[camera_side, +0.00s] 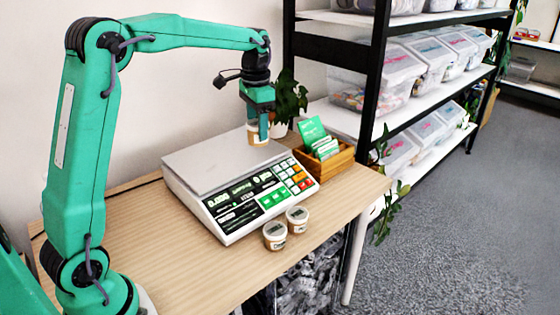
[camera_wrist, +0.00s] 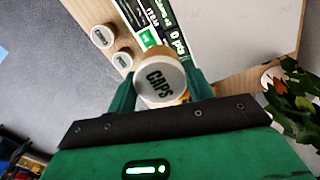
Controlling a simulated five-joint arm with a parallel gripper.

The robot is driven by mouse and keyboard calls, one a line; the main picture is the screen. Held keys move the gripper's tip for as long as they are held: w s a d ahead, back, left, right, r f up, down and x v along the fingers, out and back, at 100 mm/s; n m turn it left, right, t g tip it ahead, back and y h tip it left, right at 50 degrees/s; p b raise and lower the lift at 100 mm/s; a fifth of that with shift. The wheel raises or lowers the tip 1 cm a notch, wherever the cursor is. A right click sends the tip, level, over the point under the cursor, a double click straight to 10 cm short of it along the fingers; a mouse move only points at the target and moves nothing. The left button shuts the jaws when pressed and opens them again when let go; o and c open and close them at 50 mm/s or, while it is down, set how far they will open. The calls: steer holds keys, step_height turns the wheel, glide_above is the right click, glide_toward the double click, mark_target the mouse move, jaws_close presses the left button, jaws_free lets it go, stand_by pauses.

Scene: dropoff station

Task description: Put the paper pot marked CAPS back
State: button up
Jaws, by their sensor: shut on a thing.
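My gripper (camera_side: 259,124) is shut on a paper pot (camera_side: 257,138) with a pale lid. In the wrist view the pot's lid (camera_wrist: 160,80) reads CAPS, and a finger of my gripper (camera_wrist: 160,92) is on each side of it. In the side view the pot appears upright, over the right back part of the scale's plate (camera_side: 215,160). I cannot tell how far its bottom is above the plate. Two similar pots, a nearer one (camera_side: 275,236) and a farther one (camera_side: 297,219), stand on the table in front of the scale. Their labels are too small to read.
The scale (camera_side: 240,200) has a display and keypad facing front. A wooden box (camera_side: 326,160) with green packets stands right of it, near a potted plant (camera_side: 288,98). The wooden table (camera_side: 165,250) is clear at front left. Shelves with bins (camera_side: 370,75) stand behind.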

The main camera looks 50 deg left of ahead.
stand_by(0.6)
steer(key=w+d+f, duration=0.1)
steer(key=d+f, duration=0.4)
steer(key=d, duration=0.6)
steer(key=w+d+f, duration=0.2)
steer(key=d+f, duration=0.3)
steer(key=d, duration=0.7)
steer(key=shift+f, duration=0.3)
steer(key=w+a+f, duration=0.2)
steer(key=a, duration=0.1)
steer(key=w+a+f, duration=0.2)
steer(key=a, duration=0.1)
steer(key=w+a+f, duration=0.2)
steer(key=a+f, duration=0.1)
steer(key=shift+w+a, duration=0.3)
steer(key=shift+a, duration=0.05)
steer(key=shift+f, duration=1.95)
steer(key=shift+f, duration=0.1)
